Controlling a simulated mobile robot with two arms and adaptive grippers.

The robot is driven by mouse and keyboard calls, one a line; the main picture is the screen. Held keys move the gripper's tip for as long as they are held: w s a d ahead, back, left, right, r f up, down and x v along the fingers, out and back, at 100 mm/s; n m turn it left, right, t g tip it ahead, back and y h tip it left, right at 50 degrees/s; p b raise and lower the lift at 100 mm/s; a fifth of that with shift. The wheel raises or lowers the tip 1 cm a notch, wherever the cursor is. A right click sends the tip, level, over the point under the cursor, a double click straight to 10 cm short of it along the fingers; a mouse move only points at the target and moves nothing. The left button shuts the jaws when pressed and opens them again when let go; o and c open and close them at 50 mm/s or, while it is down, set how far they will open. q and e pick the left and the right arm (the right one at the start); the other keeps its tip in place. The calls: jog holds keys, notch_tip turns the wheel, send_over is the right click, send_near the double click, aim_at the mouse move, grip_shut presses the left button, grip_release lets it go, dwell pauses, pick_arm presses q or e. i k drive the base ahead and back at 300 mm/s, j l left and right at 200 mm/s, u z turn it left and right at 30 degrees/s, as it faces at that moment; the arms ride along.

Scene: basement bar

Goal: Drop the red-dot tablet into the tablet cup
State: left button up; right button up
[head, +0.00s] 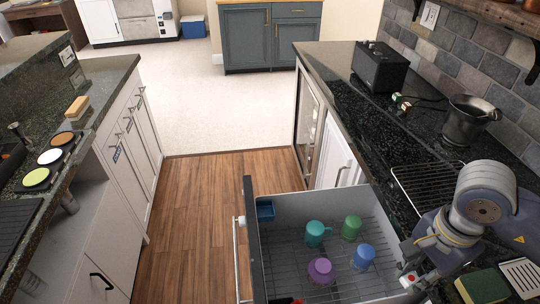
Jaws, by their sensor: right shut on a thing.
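My right gripper (408,272) is at the lower right, beside the right rim of an open pull-out drawer (325,200). It is shut on a small white tablet with a red dot (405,281), partly hidden by the fingers. A small blue open box (265,210) sits in the drawer's far left corner, apart from the gripper; it looks like the tablet cup, though no label shows. My left gripper is not in view.
In the drawer's wire rack stand a teal mug (315,233), a green mug (351,227), a blue mug (363,256) and a purple mug (320,271). A wire rack (425,180) and a metal bucket (467,120) are on the right counter. The wooden floor (195,205) is clear.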

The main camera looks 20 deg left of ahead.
aim_at(261, 214)
jog(key=l+u, duration=0.1)
jog(key=u, duration=0.35)
jog(key=i+l+u, duration=0.1)
jog(key=u, duration=0.35)
jog(key=l+u, duration=0.2)
jog(key=u, duration=0.25)
jog(key=l+u, duration=0.1)
jog(key=u, duration=0.35)
